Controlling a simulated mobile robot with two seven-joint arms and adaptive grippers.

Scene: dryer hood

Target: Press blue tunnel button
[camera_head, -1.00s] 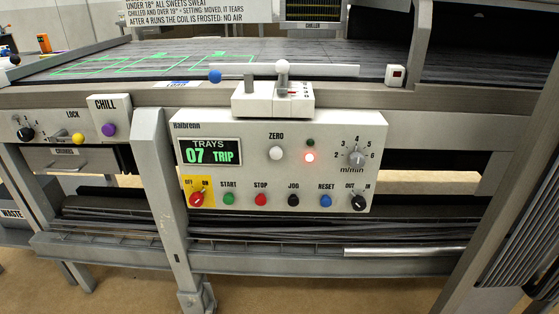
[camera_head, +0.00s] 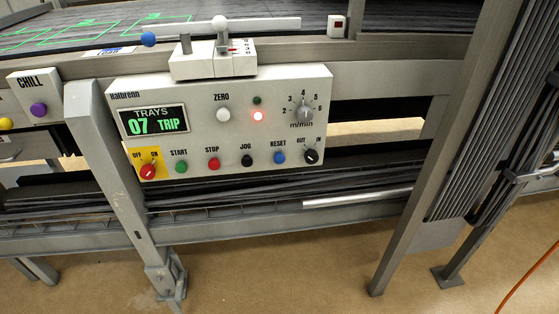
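The blue button (camera_head: 279,157) is on the bottom row of the white control panel (camera_head: 205,90), under the label RESET. It sits between the black JOG button (camera_head: 246,160) and the black OUT/IN selector (camera_head: 311,156). The panel display (camera_head: 154,122) reads TRAYS 07 TRIP in green, and a red lamp (camera_head: 258,116) is lit. No label reading "tunnel" shows. Neither of my grippers is in view.
A red OFF/ON switch (camera_head: 148,171), a green START button (camera_head: 181,166) and a red STOP button (camera_head: 214,163) share the row. Levers with a blue ball (camera_head: 148,39) and white ball (camera_head: 219,23) stand above. A grey post (camera_head: 440,150) rises at right.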

